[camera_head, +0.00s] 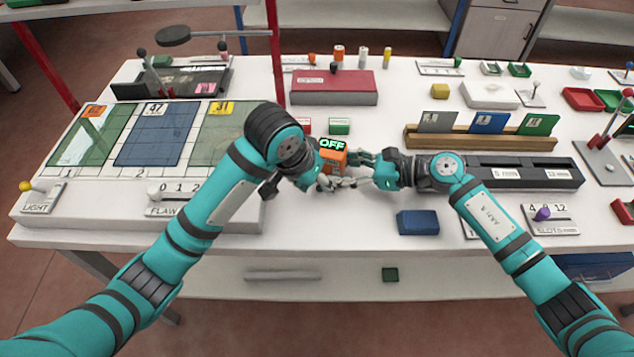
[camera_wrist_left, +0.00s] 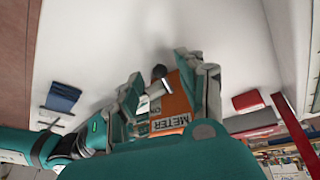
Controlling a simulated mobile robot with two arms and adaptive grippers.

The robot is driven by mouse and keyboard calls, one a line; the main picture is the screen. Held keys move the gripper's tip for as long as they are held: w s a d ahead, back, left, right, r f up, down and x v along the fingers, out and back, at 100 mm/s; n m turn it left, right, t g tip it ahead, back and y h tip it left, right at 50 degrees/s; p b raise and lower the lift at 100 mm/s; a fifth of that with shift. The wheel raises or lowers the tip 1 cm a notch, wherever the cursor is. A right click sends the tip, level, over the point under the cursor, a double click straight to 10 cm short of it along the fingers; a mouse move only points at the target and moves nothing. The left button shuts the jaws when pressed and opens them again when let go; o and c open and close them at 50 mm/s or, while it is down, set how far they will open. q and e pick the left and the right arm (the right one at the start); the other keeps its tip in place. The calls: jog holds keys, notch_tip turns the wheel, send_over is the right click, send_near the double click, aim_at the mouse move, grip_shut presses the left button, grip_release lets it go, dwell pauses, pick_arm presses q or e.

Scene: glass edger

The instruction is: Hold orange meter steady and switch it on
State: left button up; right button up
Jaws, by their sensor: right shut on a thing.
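The orange meter (camera_head: 331,155) is near the middle of the table, with a green "OFF" readout above it. In the left wrist view the orange meter (camera_wrist_left: 171,108) shows its "METER" lettering and a dark round knob at its far end. My right gripper (camera_head: 357,163) reaches in from the right and is shut on the meter. My left gripper (camera_head: 333,181) is at the meter's near left side. In the left wrist view its fingers (camera_wrist_left: 168,92) are spread, with the meter between them. Whether they touch it is unclear, and the fingers partly hide the meter.
A blue block (camera_head: 418,222) lies in front of my right gripper. Red and green blocks (camera_head: 339,126) stand behind the meter. A wooden rack (camera_head: 480,140) with colored cards is at right; a panel board (camera_head: 150,145) is at left.

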pick_arm(q)
jog(key=shift+w+d+f, duration=0.1)
jog(key=shift+d+f, duration=0.05)
jog(key=shift+f, duration=0.25)
jog(key=shift+c, duration=0.5)
grip_shut()
jog(key=shift+w+r+g, duration=0.2)
jog(key=shift+r+g, duration=0.2)
jog(key=shift+g, duration=0.5)
jog(key=shift+w+r+g+y, duration=0.15)
jog(key=shift+g+y, duration=0.15)
jog(key=shift+g, duration=0.3)
jog(key=shift+s+r+g+y, duration=0.15)
jog(key=shift+g+y, duration=0.15)
jog(key=shift+g, duration=0.3)
jog(key=shift+w, duration=0.1)
jog(key=shift+o, duration=0.5)
grip_release()
